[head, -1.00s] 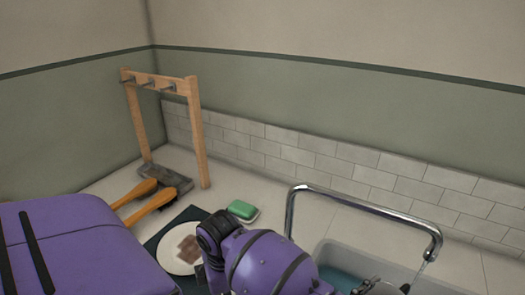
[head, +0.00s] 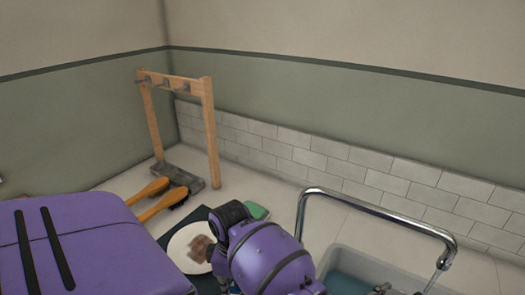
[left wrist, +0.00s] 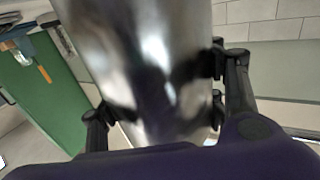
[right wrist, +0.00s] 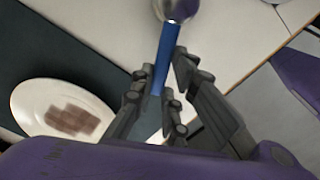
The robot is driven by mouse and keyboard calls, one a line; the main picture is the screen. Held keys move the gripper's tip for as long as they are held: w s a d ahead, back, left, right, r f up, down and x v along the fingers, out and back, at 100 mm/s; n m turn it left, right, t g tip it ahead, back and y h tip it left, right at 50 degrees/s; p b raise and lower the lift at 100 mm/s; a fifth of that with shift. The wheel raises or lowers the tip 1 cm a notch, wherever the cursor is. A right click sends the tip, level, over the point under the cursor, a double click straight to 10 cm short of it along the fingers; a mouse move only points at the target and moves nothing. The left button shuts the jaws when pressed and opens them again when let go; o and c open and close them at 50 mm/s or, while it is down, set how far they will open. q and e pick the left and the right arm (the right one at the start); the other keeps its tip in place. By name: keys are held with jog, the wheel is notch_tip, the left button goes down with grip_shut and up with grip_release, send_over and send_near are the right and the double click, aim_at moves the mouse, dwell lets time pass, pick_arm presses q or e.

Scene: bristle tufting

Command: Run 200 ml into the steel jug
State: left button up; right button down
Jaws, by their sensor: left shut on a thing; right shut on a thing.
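In the left wrist view my left gripper (left wrist: 165,88) is shut around a shiny steel cylinder (left wrist: 150,50), which looks like the steel jug. Its rim and inside are out of frame, so its fill cannot be told. In the right wrist view my right gripper (right wrist: 162,70) is shut on a blue handle (right wrist: 169,42) with a rounded metal end (right wrist: 177,9) beyond the fingertips. The chrome tap (head: 380,214) arches over a grey sink (head: 345,254) holding bluish water in the head view. I cannot tell whether water runs from the spout.
A white plate (head: 184,252) with a brown patch lies on a dark mat (head: 202,213). A green soap (head: 257,211) is partly hidden behind my purple arm. Orange-handled brushes (head: 160,203) lie before a wooden rack (head: 212,135). The counter behind the tap is clear.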

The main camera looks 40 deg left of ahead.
aim_at(237, 289)
jog(key=shift+r, duration=0.1)
jog(key=c, duration=1.7)
grip_release()
notch_tip(237, 289, up, 12)
jog(key=shift+f, duration=0.1)
